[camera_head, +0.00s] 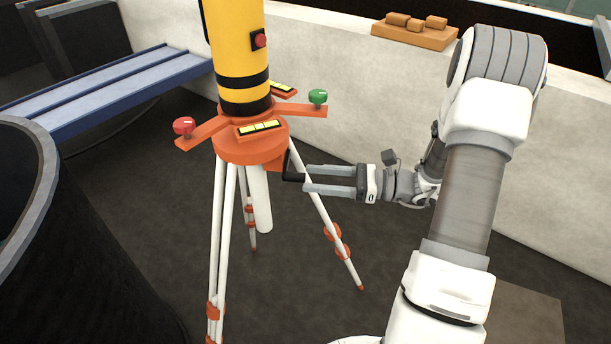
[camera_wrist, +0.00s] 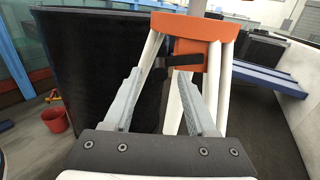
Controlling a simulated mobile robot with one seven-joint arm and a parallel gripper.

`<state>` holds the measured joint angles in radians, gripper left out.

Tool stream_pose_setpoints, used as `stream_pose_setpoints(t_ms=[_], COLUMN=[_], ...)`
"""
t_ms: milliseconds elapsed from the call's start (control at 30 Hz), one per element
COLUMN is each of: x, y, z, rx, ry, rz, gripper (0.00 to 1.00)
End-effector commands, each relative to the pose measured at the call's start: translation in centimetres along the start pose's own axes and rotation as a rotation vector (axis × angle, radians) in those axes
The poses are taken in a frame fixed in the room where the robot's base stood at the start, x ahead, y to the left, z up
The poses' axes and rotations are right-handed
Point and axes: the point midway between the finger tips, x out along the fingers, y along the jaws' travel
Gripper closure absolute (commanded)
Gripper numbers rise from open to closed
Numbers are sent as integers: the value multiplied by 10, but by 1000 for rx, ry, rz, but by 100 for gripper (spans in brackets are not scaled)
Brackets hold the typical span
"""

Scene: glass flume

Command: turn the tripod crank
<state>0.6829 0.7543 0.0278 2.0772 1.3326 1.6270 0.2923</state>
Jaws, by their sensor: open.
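The tripod (camera_head: 217,235) stands upright on the dark floor, with white legs and an orange head (camera_head: 250,147); the head also shows in the wrist view (camera_wrist: 200,27). A small black crank (camera_head: 291,170) sticks out from the head's right side. In the wrist view the crank (camera_wrist: 168,61) shows just beyond and between the fingertips. My gripper (camera_head: 306,178) comes from the right, level with the crank, its two grey fingers open and apart. The fingertips are close to the crank; I cannot tell whether they touch it. The crank's far part is partly hidden by a finger.
A yellow cylinder (camera_head: 236,45) stands on the head, between arms with a red knob (camera_head: 184,126) and a green knob (camera_head: 318,97). A dark round tank (camera_head: 75,240) is at left. A blue bench (camera_head: 120,90) and pale wall (camera_head: 350,85) stand behind. A red bucket (camera_wrist: 55,120) is at left.

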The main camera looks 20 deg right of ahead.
Motion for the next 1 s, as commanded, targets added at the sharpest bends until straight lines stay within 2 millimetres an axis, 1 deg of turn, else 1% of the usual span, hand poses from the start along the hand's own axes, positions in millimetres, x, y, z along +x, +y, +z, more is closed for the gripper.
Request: stream_pose_setpoints(t_ms=[33,200,333,533,567,600,867,1000], x=[8,24,28,28,28,28,28,28], y=[0,0,0,0,0,0,0,0], z=[0,0,0,0,0,0,0,0], rx=[0,0,-1,-1,-1,-1,-1,-1], ry=[-1,0,0,0,0,0,0,0], rz=[3,1,0,0,0,0,0,0], gripper=[43,43,43,43,45,52,99,100])
